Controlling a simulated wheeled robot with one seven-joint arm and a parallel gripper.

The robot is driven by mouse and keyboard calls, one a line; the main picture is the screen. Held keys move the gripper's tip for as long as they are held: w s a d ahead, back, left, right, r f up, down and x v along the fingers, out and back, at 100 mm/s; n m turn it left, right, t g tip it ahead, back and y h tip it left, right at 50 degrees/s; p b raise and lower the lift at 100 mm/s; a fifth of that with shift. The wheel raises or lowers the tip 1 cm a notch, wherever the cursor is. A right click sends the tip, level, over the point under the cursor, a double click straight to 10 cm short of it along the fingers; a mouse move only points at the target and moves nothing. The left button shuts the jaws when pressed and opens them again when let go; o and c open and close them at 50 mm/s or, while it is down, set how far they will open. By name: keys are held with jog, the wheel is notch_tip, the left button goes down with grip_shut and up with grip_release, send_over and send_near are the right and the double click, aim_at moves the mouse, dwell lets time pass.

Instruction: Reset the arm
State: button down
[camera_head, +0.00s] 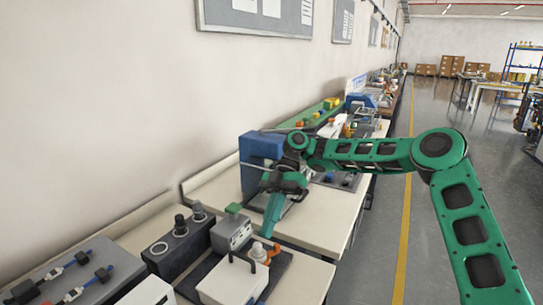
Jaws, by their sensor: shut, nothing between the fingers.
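My green arm reaches in from the right side of the head view, bends at its elbow and extends left over the workbench (325,212). My gripper (268,230) hangs at its end, pointing down and slightly left above the bench. Its fingers are together and nothing shows between them. It appears close to a grey box (231,232) on its left and a white box with a dark handle (235,280) in front. I cannot tell the exact gaps to them.
A blue machine (258,150) stands right behind my gripper. A dark block with round knobs (178,247) and a grey panel with blue fittings (75,275) are at left. Orange parts (265,252) stand below the gripper. The floor aisle beyond the yellow line (406,235) is clear.

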jog(key=s+d+m+t+h, duration=0.15)
jog(key=s+d+m, duration=0.25)
jog(key=d+m, duration=0.4)
jog(key=s+d+r+m+t+h, duration=0.1)
jog(key=s+d+m+t, duration=0.25)
jog(key=d+m, duration=0.45)
jog(key=s+d+m+t+h, duration=0.1)
jog(key=s+d+m, duration=0.4)
jog(key=d, duration=0.6)
jog(key=s+d+m+t, duration=0.3)
jog(key=s+d+m, duration=0.9)
jog(key=s, duration=0.5)
jog(key=d, duration=0.2)
jog(key=shift+d+f+t, duration=0.15)
jog(key=shift+d+t, duration=0.25)
jog(key=shift+h, duration=0.25)
jog(key=shift+w+f, duration=0.25)
jog(key=shift+w, duration=0.3)
